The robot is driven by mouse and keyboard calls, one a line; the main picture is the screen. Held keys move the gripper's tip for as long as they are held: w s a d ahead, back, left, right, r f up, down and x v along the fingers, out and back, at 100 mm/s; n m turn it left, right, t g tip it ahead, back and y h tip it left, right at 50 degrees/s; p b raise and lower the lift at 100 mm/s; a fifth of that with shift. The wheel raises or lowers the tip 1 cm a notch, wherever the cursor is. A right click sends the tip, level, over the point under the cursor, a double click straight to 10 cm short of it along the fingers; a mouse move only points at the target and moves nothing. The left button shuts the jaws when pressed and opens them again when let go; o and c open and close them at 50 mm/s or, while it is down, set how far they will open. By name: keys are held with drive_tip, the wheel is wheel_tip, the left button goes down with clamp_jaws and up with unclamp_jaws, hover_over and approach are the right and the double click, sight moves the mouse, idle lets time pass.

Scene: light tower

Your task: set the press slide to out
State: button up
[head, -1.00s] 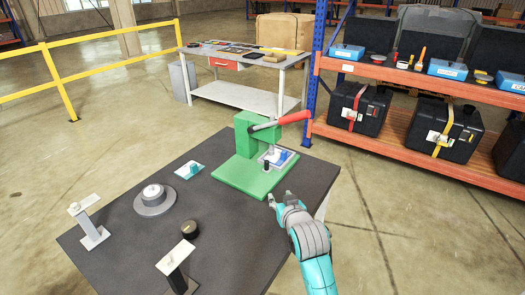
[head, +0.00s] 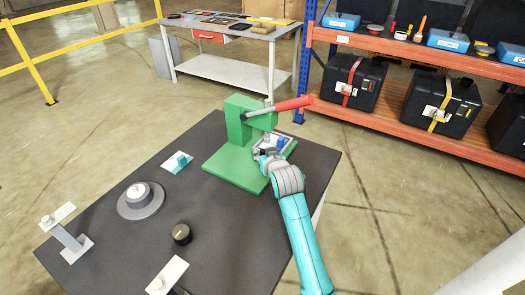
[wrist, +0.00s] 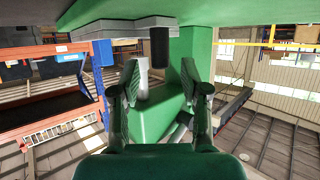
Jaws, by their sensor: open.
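The green press (head: 237,122) stands on the dark table with its red-handled lever (head: 292,104) pointing right. The press slide is a light plate (head: 290,149) on the green base, carrying a blue piece (head: 281,142). My gripper (head: 262,156) is low at the front of the slide and hides its black knob in the head view. In the wrist view, which is upside down, the black knob (wrist: 160,46) lies ahead of and between the fingers of my open gripper (wrist: 160,80). The grey slide (wrist: 128,29) and blue piece (wrist: 102,52) show to its left. Contact cannot be told.
An orange shelf (head: 420,85) and a workbench (head: 225,65) stand behind. Air right of the table is clear.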

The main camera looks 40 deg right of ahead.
drive_tip(key=shift+x, duration=1.45)
clamp_jaws()
